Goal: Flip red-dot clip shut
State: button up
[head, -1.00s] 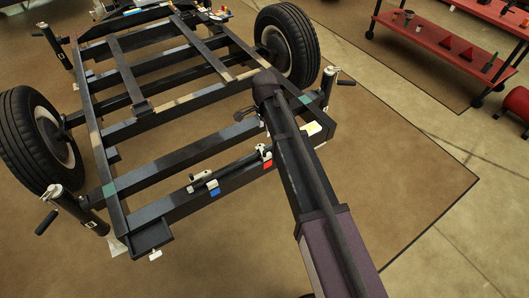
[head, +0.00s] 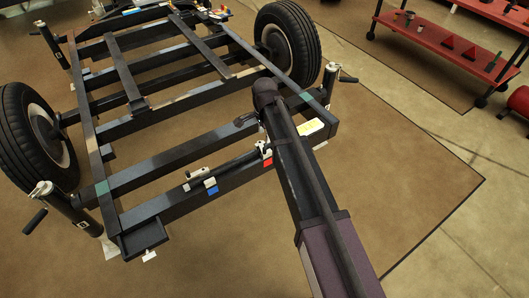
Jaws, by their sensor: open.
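The clip with the red mark (head: 267,151) is a small light-coloured part on the front crossbar of the black trailer frame (head: 160,204), just above a red square (head: 268,161). It is partly beside my arm, and I cannot tell whether it stands open or shut. A second clip (head: 209,181) sits further left above a blue square (head: 213,191). A dark tube (head: 238,165) lies along the crossbar between them.
Crank jacks stand at the frame's left (head: 68,212) and right (head: 328,85) corners. Tyres flank the frame at left (head: 30,135) and right (head: 292,45). A yellow-and-white label (head: 311,127) lies right of my arm. The brown mat (head: 400,180) is clear at right.

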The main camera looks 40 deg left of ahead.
aim_at(265, 148)
jog(key=shift+f+b, duration=3.85)
jog(key=shift+f, duration=0.3)
grip_shut()
